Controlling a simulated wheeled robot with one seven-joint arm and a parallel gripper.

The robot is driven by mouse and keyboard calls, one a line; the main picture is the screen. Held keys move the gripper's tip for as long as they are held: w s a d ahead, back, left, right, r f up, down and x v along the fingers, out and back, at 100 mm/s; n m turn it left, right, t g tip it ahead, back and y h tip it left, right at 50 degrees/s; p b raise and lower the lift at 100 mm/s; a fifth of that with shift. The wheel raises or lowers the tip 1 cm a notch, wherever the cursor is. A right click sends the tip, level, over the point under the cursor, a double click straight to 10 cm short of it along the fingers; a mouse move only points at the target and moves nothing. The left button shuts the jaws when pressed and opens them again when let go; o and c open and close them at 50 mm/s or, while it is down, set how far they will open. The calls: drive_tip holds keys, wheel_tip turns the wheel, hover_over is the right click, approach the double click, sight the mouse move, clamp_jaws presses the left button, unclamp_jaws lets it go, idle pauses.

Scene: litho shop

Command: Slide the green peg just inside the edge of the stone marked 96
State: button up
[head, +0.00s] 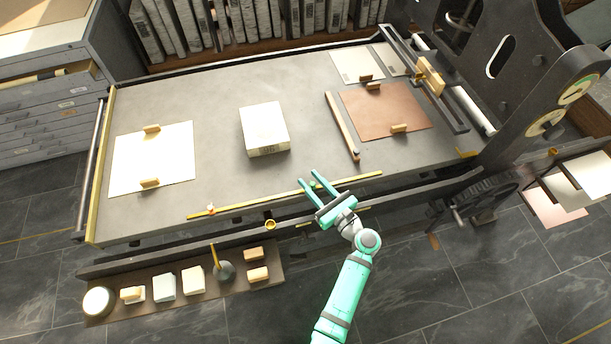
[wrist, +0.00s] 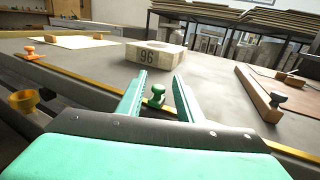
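The stone marked 96 (head: 264,124) is a pale thick block on the grey bed, left of and beyond my gripper (head: 309,178). In the wrist view the stone (wrist: 146,58) shows its number on the near face, past the fingertips. The green peg (wrist: 157,92) is a small knobbed piece seen between the fingers of my gripper (wrist: 160,76), with a gap on each side. My gripper is open and sits over the bed's front edge. I cannot make out the green peg in the head view.
A yellow strip (head: 252,206) with an orange peg (head: 210,209) runs along the front edge. A wooden bar with a dark knob (head: 342,128) lies right of the stone. White paper (head: 152,165) is left, a brown sheet (head: 376,110) right. Bed around the stone is clear.

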sight(305, 180)
drive_tip(key=shift+x, duration=1.75)
drive_tip(key=shift+c, duration=0.2)
drive_tip(key=c, duration=0.5)
drive_tip(key=shift+s+a, duration=0.1)
drive_tip(key=shift+a, duration=0.05)
clamp_jaws()
